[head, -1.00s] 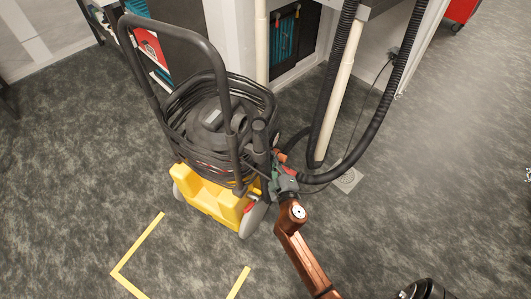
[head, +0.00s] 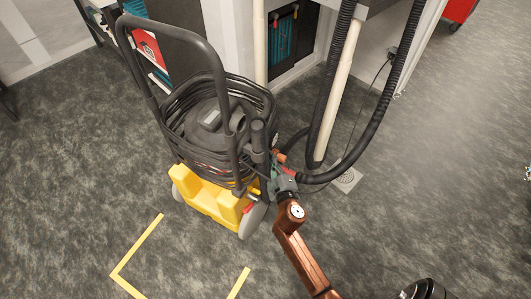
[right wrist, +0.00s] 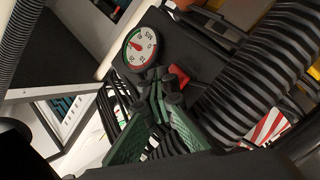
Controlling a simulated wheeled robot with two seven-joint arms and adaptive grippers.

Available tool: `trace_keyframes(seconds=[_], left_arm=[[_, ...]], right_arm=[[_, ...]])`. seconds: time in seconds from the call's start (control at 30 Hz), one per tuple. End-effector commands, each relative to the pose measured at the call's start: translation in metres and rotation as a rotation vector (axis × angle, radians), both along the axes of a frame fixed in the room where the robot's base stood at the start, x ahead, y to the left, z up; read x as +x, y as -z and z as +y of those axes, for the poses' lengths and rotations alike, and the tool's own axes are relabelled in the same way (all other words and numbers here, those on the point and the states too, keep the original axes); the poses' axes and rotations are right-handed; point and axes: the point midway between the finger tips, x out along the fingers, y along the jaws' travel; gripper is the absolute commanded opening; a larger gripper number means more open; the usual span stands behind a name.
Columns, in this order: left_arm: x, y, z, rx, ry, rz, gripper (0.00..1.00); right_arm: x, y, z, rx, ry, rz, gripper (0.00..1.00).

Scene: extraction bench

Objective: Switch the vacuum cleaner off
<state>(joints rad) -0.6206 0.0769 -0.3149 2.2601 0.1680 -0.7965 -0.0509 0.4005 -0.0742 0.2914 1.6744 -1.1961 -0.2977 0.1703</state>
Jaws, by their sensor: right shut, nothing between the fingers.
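The vacuum cleaner (head: 207,122) stands upright on the floor in the head view, with a dark body wrapped in black cable, a tall black handle and a yellow base. In the right wrist view a round gauge (right wrist: 140,48) with a red needle sits on its dark panel. A red switch-like part (right wrist: 179,76) is beside the gauge. My right gripper (head: 277,166) is at the machine's right side. In the right wrist view its green fingers (right wrist: 161,86) are shut and empty, tips close beside the red part; contact cannot be told. My left gripper is not in view.
A black hose (head: 396,97) hangs in a loop at the right and runs to the machine. A pale pipe (head: 337,92) stands behind it near a white cabinet. Yellow floor tape (head: 137,243) lies in front.

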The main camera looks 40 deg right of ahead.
Motion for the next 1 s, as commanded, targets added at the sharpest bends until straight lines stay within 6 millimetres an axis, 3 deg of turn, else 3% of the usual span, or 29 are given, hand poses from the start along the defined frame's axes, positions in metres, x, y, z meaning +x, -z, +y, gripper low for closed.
trace_keyframes(seconds=[0.03, 0.37, 1.0], left_arm=[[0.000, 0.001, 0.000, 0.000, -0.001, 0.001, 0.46], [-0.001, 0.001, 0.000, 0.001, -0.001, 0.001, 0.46], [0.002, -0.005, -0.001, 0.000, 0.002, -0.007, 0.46]], right_arm=[[0.008, -0.004, 0.008, 0.001, -0.019, -0.011, 0.00], [0.010, -0.003, 0.011, 0.000, -0.023, -0.010, 0.00], [-0.001, -0.012, 0.008, 0.001, -0.020, -0.015, 0.00]])
